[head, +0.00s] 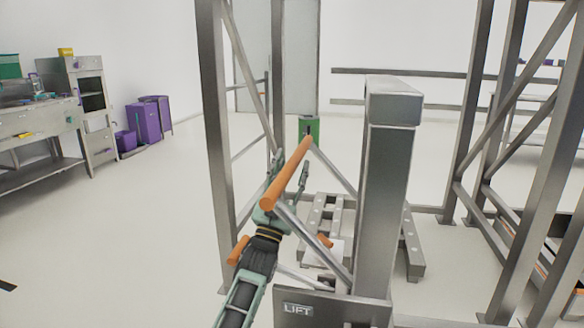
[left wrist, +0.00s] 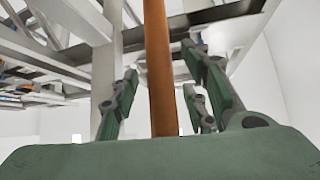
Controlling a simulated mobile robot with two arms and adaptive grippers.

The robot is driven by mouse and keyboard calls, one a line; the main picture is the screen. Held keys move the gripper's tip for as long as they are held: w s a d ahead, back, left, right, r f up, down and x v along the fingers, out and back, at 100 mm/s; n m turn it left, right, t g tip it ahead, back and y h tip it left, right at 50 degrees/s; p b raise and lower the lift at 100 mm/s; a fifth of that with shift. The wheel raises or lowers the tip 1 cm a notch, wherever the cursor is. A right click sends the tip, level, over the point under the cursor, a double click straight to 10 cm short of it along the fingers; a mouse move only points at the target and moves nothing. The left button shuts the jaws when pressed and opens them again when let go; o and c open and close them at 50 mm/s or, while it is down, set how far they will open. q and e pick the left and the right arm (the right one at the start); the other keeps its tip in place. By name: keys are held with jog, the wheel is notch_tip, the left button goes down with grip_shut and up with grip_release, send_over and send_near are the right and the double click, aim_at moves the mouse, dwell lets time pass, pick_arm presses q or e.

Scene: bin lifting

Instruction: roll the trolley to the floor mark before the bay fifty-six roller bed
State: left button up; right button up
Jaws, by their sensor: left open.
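The trolley is a grey lift with a thick upright column (head: 385,190), a plate marked LIFT (head: 298,309) and an orange handle bar (head: 287,173). My left gripper (head: 272,185) is at this bar, with its fingers open. In the left wrist view the bar (left wrist: 162,40) runs between the spread fingers of the left gripper (left wrist: 160,78); I cannot tell whether they touch it. My right gripper is not in view. No bay number is readable, and I cannot tell which floor mark or roller bed is bay fifty-six's.
Grey rack posts (head: 217,120) stand left of the column, and more rack frames (head: 510,200) stand at the right. Purple bins (head: 145,122) and a workbench (head: 35,125) are at the far left. A dark floor strip (head: 7,286) lies at the left edge. The left floor is mostly clear.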

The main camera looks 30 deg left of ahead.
pick_arm(q)
jog(key=shift+w+r, duration=0.2)
jog(key=shift+r, duration=0.05)
grip_shut()
dwell(0.3)
